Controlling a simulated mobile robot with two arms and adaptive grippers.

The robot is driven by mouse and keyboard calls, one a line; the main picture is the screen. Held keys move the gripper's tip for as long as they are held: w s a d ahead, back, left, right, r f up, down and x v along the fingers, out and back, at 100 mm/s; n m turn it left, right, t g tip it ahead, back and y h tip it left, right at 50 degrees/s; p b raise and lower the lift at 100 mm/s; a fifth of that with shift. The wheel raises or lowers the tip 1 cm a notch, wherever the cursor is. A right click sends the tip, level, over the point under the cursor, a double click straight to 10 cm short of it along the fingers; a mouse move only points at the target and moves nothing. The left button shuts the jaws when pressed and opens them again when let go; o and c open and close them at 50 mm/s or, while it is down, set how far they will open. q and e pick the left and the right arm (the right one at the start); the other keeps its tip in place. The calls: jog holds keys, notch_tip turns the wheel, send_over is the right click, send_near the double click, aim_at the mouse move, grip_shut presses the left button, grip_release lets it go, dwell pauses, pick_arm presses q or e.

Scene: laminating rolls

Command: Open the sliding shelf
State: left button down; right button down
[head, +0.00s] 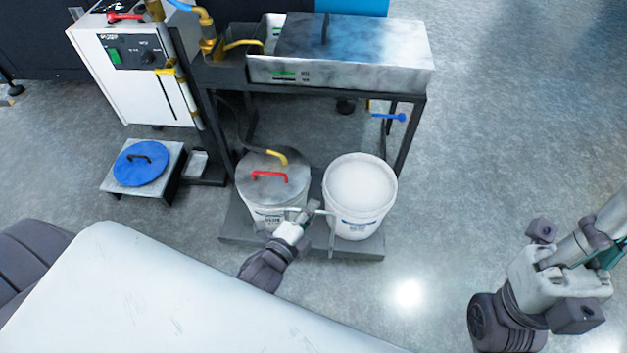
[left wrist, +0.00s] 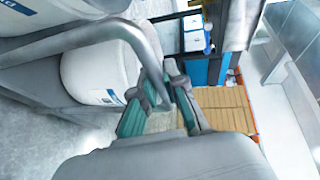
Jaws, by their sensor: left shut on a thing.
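The sliding shelf (head: 360,250) is a dark grey low platform under the black frame, and it carries two white buckets. A grey bar handle (head: 332,238) stands at its front; it also shows in the left wrist view (left wrist: 100,36) as a thick bent tube. My left gripper (head: 309,212) is shut on the handle, in front of the buckets. In the left wrist view its green-padded fingers (left wrist: 160,98) are around the lower part of the tube.
The left bucket (head: 262,190) has a metal lid with a red handle; the right bucket (head: 360,190) is filled with something white. A metal tank (head: 350,72) sits on the frame above. Floor at right is clear.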

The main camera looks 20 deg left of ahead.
pick_arm(q)
jog(key=shift+s+d+p, duration=0.2)
jog(key=shift+s+d, duration=0.05)
jog(key=shift+s, duration=0.6)
jog(key=shift+s+d+p, duration=0.15)
jog(key=shift+s+d, duration=0.1)
jog(key=shift+s, duration=0.6)
jog(key=shift+s+d+p, duration=0.2)
jog(key=shift+s+d, duration=0.05)
jog(key=shift+s, duration=0.6)
jog(key=c, duration=1.2)
grip_release()
jog(key=v, duration=1.2)
